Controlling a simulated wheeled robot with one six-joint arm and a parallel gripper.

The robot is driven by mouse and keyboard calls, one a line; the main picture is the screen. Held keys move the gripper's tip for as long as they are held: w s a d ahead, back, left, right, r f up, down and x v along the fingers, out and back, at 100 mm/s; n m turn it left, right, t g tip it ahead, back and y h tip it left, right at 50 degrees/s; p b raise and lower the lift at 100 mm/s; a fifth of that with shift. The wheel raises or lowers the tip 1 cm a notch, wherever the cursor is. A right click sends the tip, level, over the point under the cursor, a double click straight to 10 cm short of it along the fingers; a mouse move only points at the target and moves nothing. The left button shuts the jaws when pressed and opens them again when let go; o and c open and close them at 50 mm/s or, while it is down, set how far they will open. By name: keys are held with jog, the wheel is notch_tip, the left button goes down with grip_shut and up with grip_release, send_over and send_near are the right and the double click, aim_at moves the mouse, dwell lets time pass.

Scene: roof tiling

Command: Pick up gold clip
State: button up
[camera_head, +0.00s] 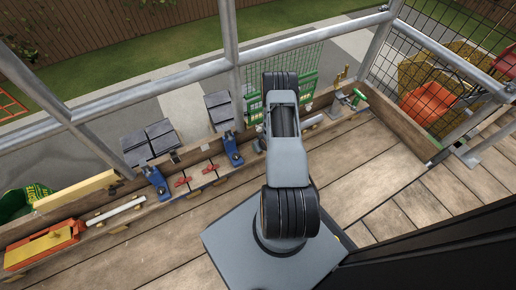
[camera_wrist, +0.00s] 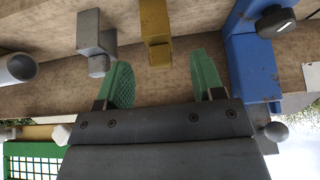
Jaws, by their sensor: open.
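The gold clip (camera_wrist: 156,28) shows in the wrist view at top centre, hooked on a wooden board. Its lower end hangs just ahead of the gap between my green fingers. My gripper (camera_wrist: 161,60) is open with nothing between its fingers. The left finger is near a grey clip (camera_wrist: 92,40) and the right finger is beside a blue clamp (camera_wrist: 253,65). I cannot tell from this view whether the fingers touch anything. In the head view my arm covers the gripper, and I cannot make out this clip there.
In the head view, blue clamps (camera_head: 232,150), red-handled tools (camera_head: 183,181) and an orange tool (camera_head: 42,246) lie along the plank ledge. Stacks of dark tiles (camera_head: 219,110) stand beyond it. Metal scaffold rails cross above. The plank floor (camera_head: 110,268) in front is clear.

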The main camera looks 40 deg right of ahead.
jog(key=shift+b+x, duration=1.75)
jog(key=shift+x, duration=1.4)
jog(key=shift+d, duration=0.1)
jog(key=c, duration=1)
